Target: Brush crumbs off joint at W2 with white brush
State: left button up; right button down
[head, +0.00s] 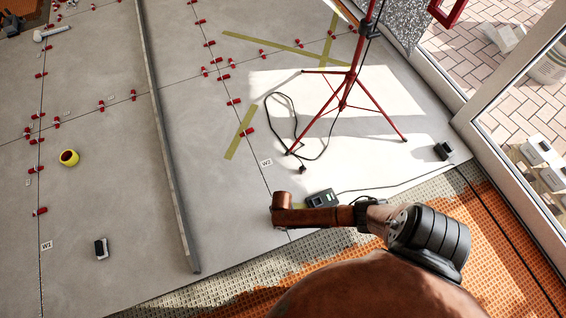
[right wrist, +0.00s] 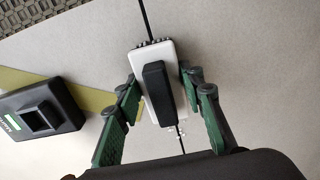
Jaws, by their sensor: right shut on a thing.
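My right gripper (right wrist: 164,88) is shut on a white brush (right wrist: 171,58) with a black handle, held between its green-padded fingers. Dark bristles show along the brush's far edge. The brush is over a dark joint line (right wrist: 146,18) between grey tiles; whether the bristles touch the tile I cannot tell. A few pale crumbs (right wrist: 196,131) lie by the joint, close to the right finger. In the head view the W2 label (head: 266,162) lies beside a joint, beyond my right arm; the right gripper and brush are hidden there. My left gripper is not in view.
A black device (right wrist: 38,112) lies left of the gripper. A red tripod (head: 343,100) with loose cable stands behind. A long grey bar (head: 162,130), a yellow roll (head: 69,157), a white-and-black block (head: 101,248) and several red clips (head: 234,102) lie on the tiles.

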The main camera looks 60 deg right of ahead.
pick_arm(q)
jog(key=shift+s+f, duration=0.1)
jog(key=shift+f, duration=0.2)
pick_arm(e)
jog(key=shift+w+d, duration=0.35)
jog(key=shift+w, duration=0.25)
jog(key=shift+w+d, duration=0.35)
jog(key=shift+w, duration=0.25)
pick_arm(q)
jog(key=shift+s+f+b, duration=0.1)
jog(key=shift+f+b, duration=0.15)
jog(key=shift+b, duration=0.2)
pick_arm(e)
jog(key=shift+w+d, duration=0.6)
jog(key=shift+w, duration=0.3)
jog(key=shift+w+d+f, duration=0.1)
jog(key=shift+w+d, duration=0.25)
jog(key=shift+w, duration=0.3)
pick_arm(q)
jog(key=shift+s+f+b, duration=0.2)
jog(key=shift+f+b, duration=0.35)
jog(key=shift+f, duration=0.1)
pick_arm(e)
jog(key=shift+w+d, duration=0.75)
jog(key=shift+w, duration=0.35)
